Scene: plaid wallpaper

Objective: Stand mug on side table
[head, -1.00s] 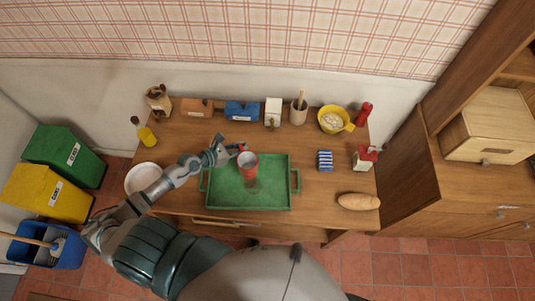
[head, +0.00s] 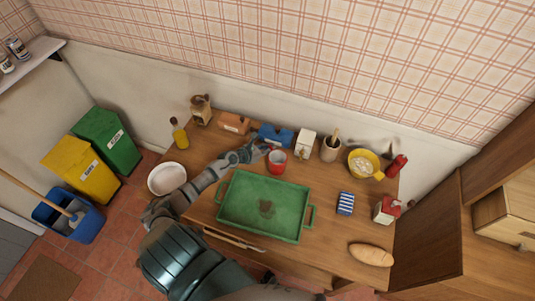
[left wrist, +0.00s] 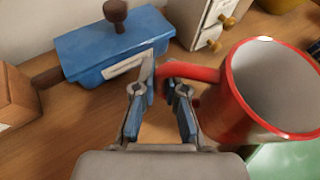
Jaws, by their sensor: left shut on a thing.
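The red mug (head: 277,162) with a pale inside is upright behind the green tray (head: 233,222) on the wooden side table (head: 330,255). It also shows large at the right of the left wrist view (left wrist: 255,100). My left gripper (head: 260,150) is shut on the mug's handle, with its fingers (left wrist: 163,82) around it in the left wrist view. I cannot tell whether the mug's base touches the table. My right gripper is out of view.
A blue box (head: 275,136), a white box (head: 306,144) and a utensil pot (head: 331,150) stand close behind the mug. A white bowl (head: 166,178) is at the left, a yellow bowl (head: 362,164) at the right. The green tray holds a small dark patch.

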